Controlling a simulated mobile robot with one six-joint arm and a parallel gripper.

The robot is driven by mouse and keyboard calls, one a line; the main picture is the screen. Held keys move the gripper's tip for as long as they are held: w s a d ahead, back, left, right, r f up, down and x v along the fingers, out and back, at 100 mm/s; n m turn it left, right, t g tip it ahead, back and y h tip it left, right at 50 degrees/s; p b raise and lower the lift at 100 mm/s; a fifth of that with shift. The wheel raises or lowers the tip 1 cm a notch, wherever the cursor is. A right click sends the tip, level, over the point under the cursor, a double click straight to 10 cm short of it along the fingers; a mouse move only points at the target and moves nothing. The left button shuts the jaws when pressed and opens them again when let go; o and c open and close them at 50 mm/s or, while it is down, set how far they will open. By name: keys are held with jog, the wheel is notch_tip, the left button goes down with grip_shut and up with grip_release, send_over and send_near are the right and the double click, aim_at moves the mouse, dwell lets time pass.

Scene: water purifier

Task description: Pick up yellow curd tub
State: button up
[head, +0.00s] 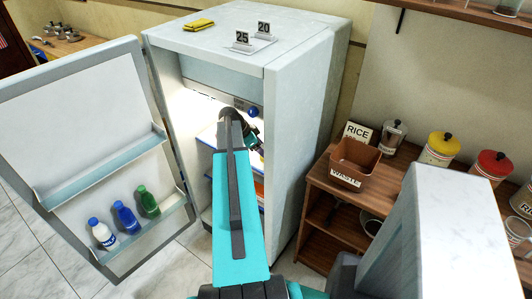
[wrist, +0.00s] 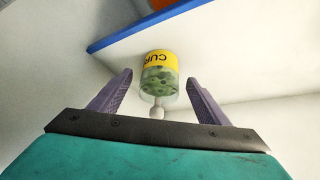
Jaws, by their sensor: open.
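The curd tub (wrist: 160,80) shows in the wrist view as a clear, rounded container with a yellow band lettered "CU…" and mottled green contents. A pale round knob (wrist: 156,112) sits at its near end. My gripper (wrist: 159,76) is open, with one purple-grey finger on each side of the tub. Gaps show between the tub and both fingers in the picture; the depth between them is hard to tell. In the head view my arm reaches into the open fridge (head: 310,110), hiding the tub and fingertips.
A blue-edged shelf (wrist: 150,24) lies beyond the tub. The open fridge door (head: 85,110) holds several bottles at left. A cabinet with a brown waste bin (head: 352,164) and jars stands right. A yellow cloth (head: 198,24) lies on the fridge.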

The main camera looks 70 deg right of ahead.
jog(key=shift+x, duration=1.15)
jog(key=c, duration=1.3)
